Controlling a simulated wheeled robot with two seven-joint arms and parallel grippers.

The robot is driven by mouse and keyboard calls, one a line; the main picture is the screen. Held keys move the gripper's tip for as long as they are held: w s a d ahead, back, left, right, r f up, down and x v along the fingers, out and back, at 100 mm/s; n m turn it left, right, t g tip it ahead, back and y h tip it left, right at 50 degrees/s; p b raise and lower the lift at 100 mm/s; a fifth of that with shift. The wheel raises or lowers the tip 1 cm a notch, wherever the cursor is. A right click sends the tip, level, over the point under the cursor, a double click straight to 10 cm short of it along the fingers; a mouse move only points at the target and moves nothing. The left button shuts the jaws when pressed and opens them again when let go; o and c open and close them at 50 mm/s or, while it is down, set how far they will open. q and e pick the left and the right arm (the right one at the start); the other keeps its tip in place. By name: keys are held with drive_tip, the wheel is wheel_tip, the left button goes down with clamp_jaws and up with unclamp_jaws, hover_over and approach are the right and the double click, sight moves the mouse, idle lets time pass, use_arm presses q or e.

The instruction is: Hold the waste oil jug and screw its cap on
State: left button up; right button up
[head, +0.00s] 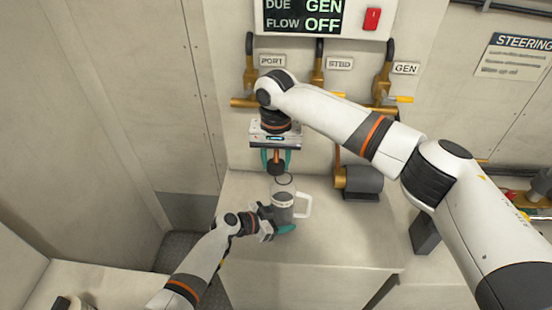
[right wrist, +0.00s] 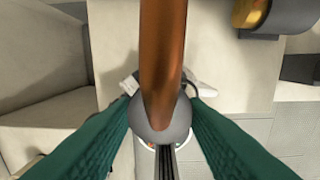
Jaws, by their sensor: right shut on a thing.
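The waste oil jug (head: 283,206) is a grey and white vessel with a white handle on its right. It stands upright on the pale bench top in the head view, with a dark ring at its mouth. My left gripper (head: 275,222) is low at its left side, with a teal finger across its front; its grip on the jug is unclear. My right gripper (head: 277,160) points down above the jug, shut on a dark grey cap (head: 276,169) with a copper-brown stem. The cap (right wrist: 160,122) sits between the teal fingers in the right wrist view and hides most of what is below.
Brass pipes and valves (head: 318,75) run along the wall behind, under a GEN OFF sign (head: 303,15). A dark grey cylinder (head: 360,182) lies behind and right of the jug. The front right of the bench top (head: 345,245) is clear.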

drive_tip(key=shift+d, duration=0.3)
idle(0.4)
drive_tip(key=shift+s+d, duration=0.1)
drive_tip(key=shift+d, duration=0.6)
drive_tip(key=shift+f, duration=1.05)
idle(1.2)
